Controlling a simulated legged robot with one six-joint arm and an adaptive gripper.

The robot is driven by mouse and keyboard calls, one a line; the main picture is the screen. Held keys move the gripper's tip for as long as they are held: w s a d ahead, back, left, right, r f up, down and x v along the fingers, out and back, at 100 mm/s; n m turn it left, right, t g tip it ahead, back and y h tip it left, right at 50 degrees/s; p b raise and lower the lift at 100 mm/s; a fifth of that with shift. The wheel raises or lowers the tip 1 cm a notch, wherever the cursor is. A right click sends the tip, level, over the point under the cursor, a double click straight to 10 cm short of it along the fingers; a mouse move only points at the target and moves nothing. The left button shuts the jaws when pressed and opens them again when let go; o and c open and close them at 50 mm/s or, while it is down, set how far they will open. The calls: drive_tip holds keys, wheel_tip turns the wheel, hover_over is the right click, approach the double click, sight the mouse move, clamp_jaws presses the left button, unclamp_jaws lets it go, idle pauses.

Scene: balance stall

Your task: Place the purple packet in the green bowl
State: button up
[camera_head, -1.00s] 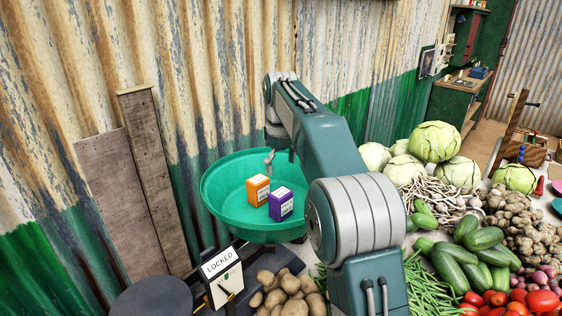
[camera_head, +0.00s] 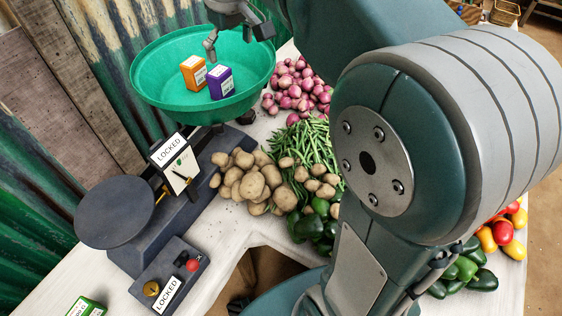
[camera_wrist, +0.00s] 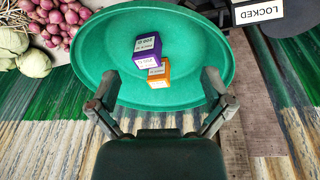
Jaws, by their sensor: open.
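The purple packet (camera_head: 220,83) stands inside the green bowl (camera_head: 150,98), beside an orange packet (camera_head: 193,73). In the wrist view the purple packet (camera_wrist: 147,48) and the orange packet (camera_wrist: 159,75) sit close together on the floor of the green bowl (camera_wrist: 95,48). My gripper (camera_wrist: 163,90) is open, its two fingers spread on either side of the packets in that view, with nothing held between them. In the head view my gripper (camera_head: 211,48) is over the bowl's far side, partly cut off by the top edge.
The bowl belongs to a dark scale with a round plate (camera_head: 115,212) and a LOCKED sign (camera_head: 175,160). Potatoes (camera_head: 248,182), green beans (camera_head: 305,147) and red onions (camera_head: 297,88) lie right of it. A corrugated wall stands behind. A green packet (camera_head: 86,307) lies at the front left.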

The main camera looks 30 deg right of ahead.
drive_tip(key=s+f+m+t, duration=0.1)
drive_tip(key=s+f, duration=0.4)
drive_tip(key=s, duration=0.5)
drive_tip(key=s+f+m+t, duration=0.2)
drive_tip(key=s+f, duration=0.4)
drive_tip(key=s, duration=0.5)
drive_tip(key=shift+m, duration=0.4)
